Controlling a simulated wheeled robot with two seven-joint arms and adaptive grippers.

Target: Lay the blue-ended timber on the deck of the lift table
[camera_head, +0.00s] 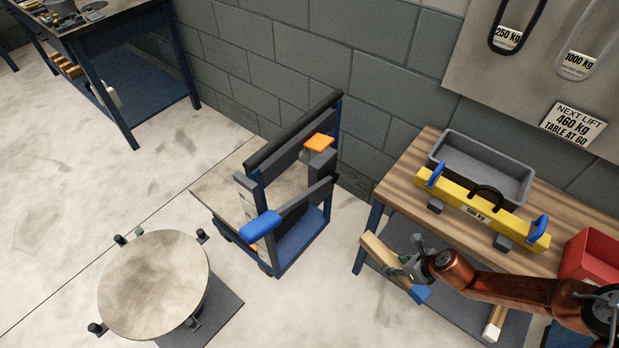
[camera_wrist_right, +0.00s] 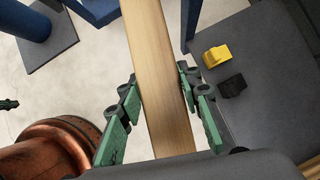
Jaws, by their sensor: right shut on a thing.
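The blue-ended timber (camera_head: 377,252) is a pale wooden bar with a blue end (camera_head: 420,294). My right gripper (camera_head: 408,268) is shut on it beside the front of the workbench. In the right wrist view the bar (camera_wrist_right: 156,70) runs lengthwise between the two green fingers (camera_wrist_right: 160,88). The lift table (camera_head: 293,240) stands left of the gripper, with a blue base, an upright frame, a black push bar, a blue pedal and an orange pad. Its flat tan deck (camera_head: 222,185) lies beyond the frame and looks bare; the frame hides part of it. My left gripper is not in view.
The workbench (camera_head: 415,178) carries a grey tray (camera_head: 480,165), a yellow lifting beam (camera_head: 480,209) and a red bin (camera_head: 590,257). Another timber (camera_head: 495,322) shows below. A round-topped stand (camera_head: 155,285) is on the floor at left. A blue table (camera_head: 110,70) stands behind.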

